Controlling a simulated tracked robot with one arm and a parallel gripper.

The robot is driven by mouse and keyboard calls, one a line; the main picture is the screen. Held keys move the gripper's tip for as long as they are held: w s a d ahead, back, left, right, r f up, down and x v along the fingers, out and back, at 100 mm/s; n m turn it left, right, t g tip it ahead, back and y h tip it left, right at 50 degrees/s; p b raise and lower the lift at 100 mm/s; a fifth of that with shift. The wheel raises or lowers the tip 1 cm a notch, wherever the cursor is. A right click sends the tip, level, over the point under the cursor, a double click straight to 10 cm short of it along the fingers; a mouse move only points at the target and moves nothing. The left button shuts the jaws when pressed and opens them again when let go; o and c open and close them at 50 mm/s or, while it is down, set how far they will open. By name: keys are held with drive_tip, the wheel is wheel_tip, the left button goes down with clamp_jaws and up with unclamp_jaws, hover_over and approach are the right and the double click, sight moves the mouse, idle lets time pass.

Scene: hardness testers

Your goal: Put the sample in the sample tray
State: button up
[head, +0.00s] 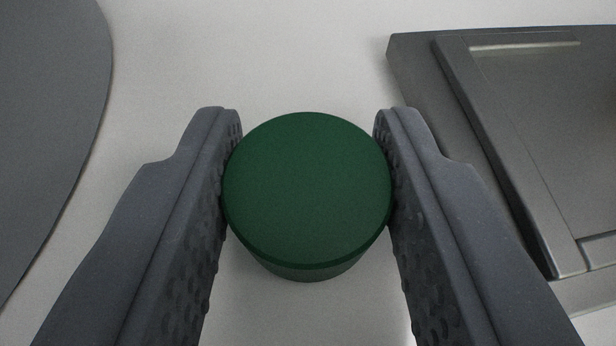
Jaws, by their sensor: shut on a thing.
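The sample is a round, dark green, puck-like cylinder (307,188) in the middle of the head view. My gripper (308,160) is shut on it, with one dark grey textured finger against its left side and one against its right side. Its flat top faces the camera, and a strip of its side shows below. Whether its underside touches the white surface cannot be told. A grey, raised-edged tray-like object (455,100) with a recessed area is at the right; I cannot tell for sure whether it is the sample tray.
A dark grey piece with a curved edge (45,110) fills the left side of the view. The grey object's near corner lies close to my right finger in the picture.

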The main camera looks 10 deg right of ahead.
drive_tip(key=o, duration=0.7)
drive_tip(key=shift+f, duration=0.1)
drive_tip(key=p+v, duration=0.3)
drive_tip(key=v, duration=0.9)
